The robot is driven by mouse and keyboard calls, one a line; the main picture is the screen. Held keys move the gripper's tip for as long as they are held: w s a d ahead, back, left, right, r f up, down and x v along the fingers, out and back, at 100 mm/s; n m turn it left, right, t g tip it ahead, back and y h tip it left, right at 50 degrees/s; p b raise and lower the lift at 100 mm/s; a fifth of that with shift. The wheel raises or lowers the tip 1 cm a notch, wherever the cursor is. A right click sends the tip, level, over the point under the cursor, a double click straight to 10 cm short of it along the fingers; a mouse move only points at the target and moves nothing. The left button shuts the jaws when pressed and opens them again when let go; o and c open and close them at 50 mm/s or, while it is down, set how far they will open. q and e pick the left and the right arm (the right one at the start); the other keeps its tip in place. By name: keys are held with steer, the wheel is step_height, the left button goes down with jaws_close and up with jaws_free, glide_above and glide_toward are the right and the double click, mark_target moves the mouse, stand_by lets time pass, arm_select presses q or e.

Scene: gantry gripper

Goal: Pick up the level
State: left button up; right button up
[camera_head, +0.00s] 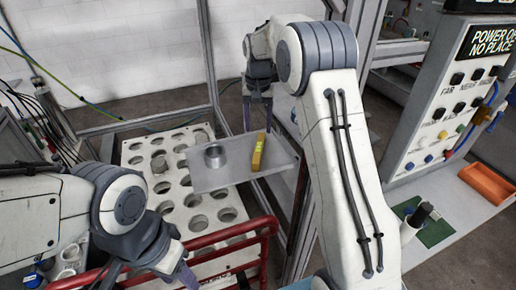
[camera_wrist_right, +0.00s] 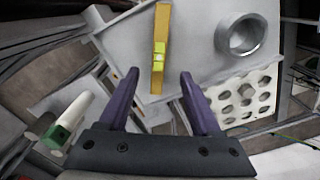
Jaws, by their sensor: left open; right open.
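The level (camera_head: 258,152) is a slim yellow-orange bar with a brighter yellow-green middle. It lies on a grey plate (camera_head: 215,178). In the right wrist view the level (camera_wrist_right: 161,22) runs up from between the fingertips, and its near end is close to them. My right gripper (camera_head: 257,118) is open with its purple fingers pointing down just behind the level; it also shows in the right wrist view (camera_wrist_right: 158,75), with nothing between its fingers. My left gripper (camera_head: 165,277) is open at the lower left, far from the level and partly cut off by the frame.
A metal ring (camera_head: 215,155) stands on the plate left of the level. A white panel with round holes (camera_head: 160,150) lies below and behind the plate. A red tubular rail (camera_head: 235,235) crosses in front. A control panel (camera_head: 450,120) and an orange bin (camera_head: 487,184) are at right.

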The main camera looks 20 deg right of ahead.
mark_target(259, 147)
step_height(259, 147, down, 4)
steer(key=shift+f+p, duration=0.1)
steer(key=shift+p, duration=0.2)
steer(key=f+p, duration=0.2)
steer(key=f, duration=0.2)
steer(key=shift+s+f, duration=0.1)
steer(key=shift+s, duration=0.1)
steer(key=shift+f, duration=0.5)
steer(key=shift+c, duration=0.3)
jaws_close()
